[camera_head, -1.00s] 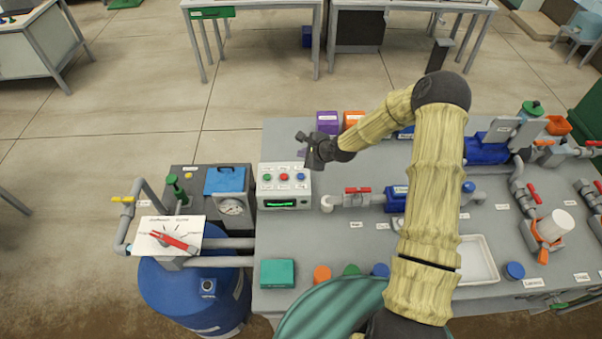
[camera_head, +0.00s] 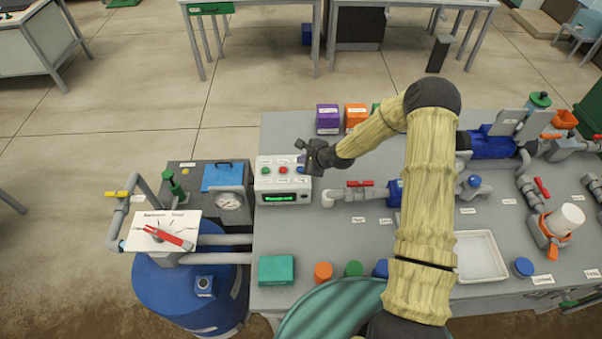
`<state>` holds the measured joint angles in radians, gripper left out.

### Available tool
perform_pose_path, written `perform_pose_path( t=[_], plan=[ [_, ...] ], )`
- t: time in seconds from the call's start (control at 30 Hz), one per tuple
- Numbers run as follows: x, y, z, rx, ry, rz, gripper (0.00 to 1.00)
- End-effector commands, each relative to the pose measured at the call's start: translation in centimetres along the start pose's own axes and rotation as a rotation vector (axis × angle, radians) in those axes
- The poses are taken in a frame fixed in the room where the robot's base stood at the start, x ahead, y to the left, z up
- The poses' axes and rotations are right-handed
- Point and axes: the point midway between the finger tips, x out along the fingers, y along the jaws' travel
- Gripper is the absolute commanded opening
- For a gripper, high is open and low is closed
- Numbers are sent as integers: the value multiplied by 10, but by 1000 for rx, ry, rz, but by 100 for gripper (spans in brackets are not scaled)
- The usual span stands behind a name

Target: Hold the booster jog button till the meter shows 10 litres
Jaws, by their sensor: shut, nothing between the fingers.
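A white control box (camera_head: 268,190) stands at the left end of the grey bench. Its top carries a green button (camera_head: 265,170), a red button (camera_head: 283,169) and a blue button partly hidden by my gripper; the labels are too small to read. A dark meter display (camera_head: 283,198) with green digits is on its front; the digits are not legible. My dark gripper (camera_head: 303,152) is at the box's right end, over or near the blue button. I cannot tell whether it touches the button. Its fingers are small and look closed and empty.
A red-handled pipe valve (camera_head: 359,184) is just right of the box. Purple (camera_head: 327,119) and orange (camera_head: 355,116) boxes stand behind it. A pressure gauge (camera_head: 229,201) and a red-pointer dial plate (camera_head: 162,232) are at left. A teal box (camera_head: 276,270) lies in front.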

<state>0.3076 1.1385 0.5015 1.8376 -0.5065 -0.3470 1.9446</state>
Motion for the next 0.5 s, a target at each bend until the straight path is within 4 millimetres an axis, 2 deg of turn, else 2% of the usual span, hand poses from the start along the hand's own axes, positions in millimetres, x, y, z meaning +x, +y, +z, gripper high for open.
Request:
perform_pose_path(
  t=[0.17,0.5],
  plan=[
    [12,8,-10,2,1,-1,0],
    [12,9,-10,1,1,-1,0]
  ],
)
